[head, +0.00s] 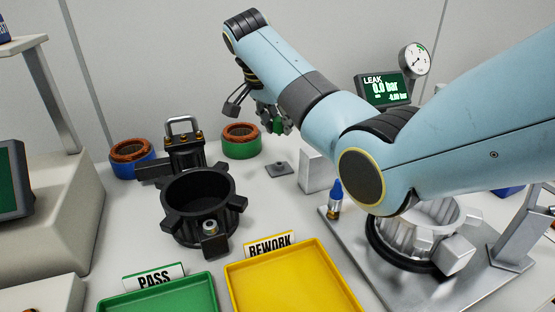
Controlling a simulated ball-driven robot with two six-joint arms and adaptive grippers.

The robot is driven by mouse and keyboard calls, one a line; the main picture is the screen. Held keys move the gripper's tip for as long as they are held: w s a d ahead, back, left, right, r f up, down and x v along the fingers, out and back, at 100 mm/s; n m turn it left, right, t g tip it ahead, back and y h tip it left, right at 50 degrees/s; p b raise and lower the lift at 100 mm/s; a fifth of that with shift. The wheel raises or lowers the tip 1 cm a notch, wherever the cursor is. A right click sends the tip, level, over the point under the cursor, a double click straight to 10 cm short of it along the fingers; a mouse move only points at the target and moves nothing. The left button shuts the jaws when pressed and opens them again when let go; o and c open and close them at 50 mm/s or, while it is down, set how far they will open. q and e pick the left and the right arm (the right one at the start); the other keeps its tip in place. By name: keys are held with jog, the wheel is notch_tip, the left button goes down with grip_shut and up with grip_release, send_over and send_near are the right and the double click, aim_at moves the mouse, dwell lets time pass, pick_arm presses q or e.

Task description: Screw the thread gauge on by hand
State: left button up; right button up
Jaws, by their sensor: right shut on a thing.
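My right gripper (262,113) hangs at the end of the light blue arm, above the back of the table. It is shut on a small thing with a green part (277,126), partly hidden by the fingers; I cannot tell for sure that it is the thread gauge. The silver ribbed stator housing (447,255) sits on a metal plate at the right, partly hidden behind my right arm. A small blue-topped piece with a brass lower end (336,196) stands upright at that plate's left edge. My left gripper is not in view.
Copper-wound rings, blue (149,168) and green (240,150), stand behind. Green (210,290) and yellow (234,292) trays lie in front. A leak display (384,89) stands behind my arm.

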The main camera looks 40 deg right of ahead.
aim_at(279, 168)
notch_tip(279, 168, down, 9)
jog(key=shift+r, duration=0.2)
jog(key=shift+f, duration=0.1)
jog(key=shift+f, duration=0.15)
jog(key=o, duration=0.9)
jog(key=shift+f+b, duration=0.1)
jog(key=shift+b, duration=0.3)
jog(key=v, duration=1.1)
jog(key=shift+w+a+p, duration=0.3)
jog(key=shift+p, duration=0.1)
